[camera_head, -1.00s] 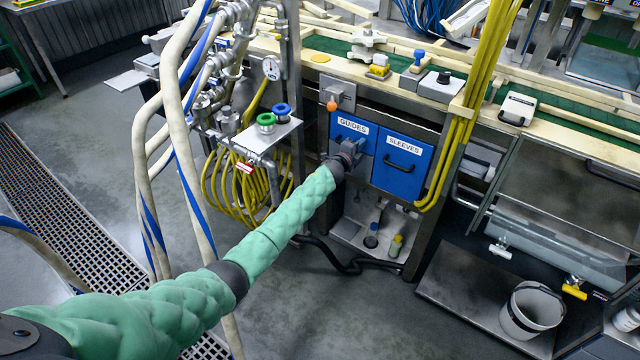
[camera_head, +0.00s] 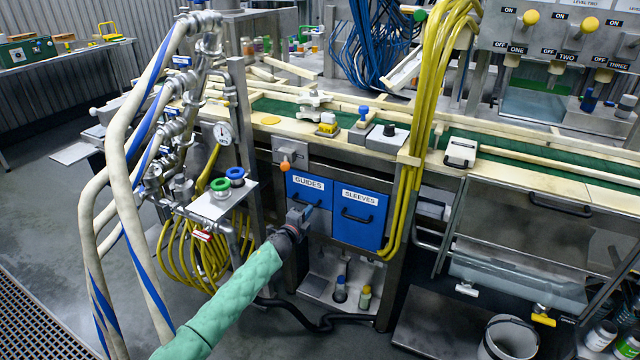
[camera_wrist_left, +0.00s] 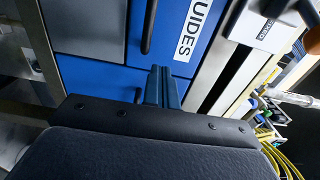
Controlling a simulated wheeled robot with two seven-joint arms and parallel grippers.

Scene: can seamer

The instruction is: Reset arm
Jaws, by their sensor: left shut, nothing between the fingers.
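My left arm comes in from the bottom of the head view in a green sleeve. Its gripper (camera_head: 298,215) is in front of the blue GUIDES drawer (camera_head: 308,190), low on its face. In the left wrist view the gripper's two fingers (camera_wrist_left: 162,88) are together with nothing between them, pointing at the blue drawer front. I cannot tell whether the fingers touch the drawer. The blue SLEEVES drawer (camera_head: 358,215) is just to the right and looks closed. My right gripper is not in view.
Thick white and blue hoses (camera_head: 120,200) hang at the left, with coiled yellow hose (camera_head: 190,255) beside the drawers. Yellow hoses (camera_head: 405,200) drop right of the drawers. A grey bucket (camera_head: 510,338) stands at lower right. The floor at lower left is open.

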